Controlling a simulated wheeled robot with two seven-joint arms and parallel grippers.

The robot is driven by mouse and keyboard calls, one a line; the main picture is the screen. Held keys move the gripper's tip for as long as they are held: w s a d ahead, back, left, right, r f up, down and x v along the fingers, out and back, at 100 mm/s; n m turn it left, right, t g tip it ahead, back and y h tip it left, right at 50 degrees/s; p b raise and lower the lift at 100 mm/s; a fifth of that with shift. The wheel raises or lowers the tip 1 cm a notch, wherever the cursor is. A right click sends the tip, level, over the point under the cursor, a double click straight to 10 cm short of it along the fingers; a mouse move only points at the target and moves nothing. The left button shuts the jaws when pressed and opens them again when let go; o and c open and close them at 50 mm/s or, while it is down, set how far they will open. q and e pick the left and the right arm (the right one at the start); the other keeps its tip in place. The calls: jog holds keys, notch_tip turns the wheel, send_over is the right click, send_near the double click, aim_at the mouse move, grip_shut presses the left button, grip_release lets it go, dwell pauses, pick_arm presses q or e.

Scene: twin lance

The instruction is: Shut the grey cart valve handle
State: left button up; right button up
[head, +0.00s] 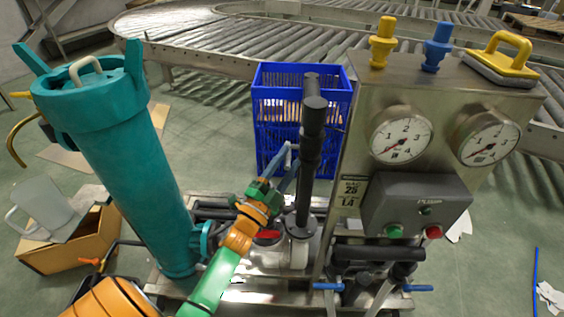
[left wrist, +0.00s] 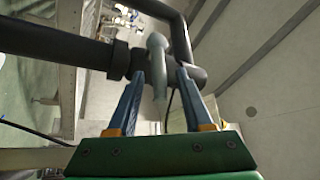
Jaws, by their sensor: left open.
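The grey valve handle (left wrist: 157,48) sits on a dark pipe fitting in the left wrist view. Its tapering lever runs down between my two blue fingers, with a visible space on either side. In the head view a small part of the handle (head: 293,146) shows beside the black upright pipe. My left gripper (head: 291,160) is open around the handle; its fingers (left wrist: 161,75) also show in the left wrist view. Whether either finger touches the handle I cannot tell. My right gripper is not in view.
A thick black pipe (head: 308,140) stands close to my fingers, with a steel gauge panel (head: 349,140) to its right. A teal cylinder (head: 125,160) stands left, a blue crate (head: 300,82) behind. Blue-handled valves (head: 418,288) are low at the front.

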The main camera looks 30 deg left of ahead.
pick_arm(q)
jog(key=v, duration=0.7)
jog(key=shift+s+r, duration=0.1)
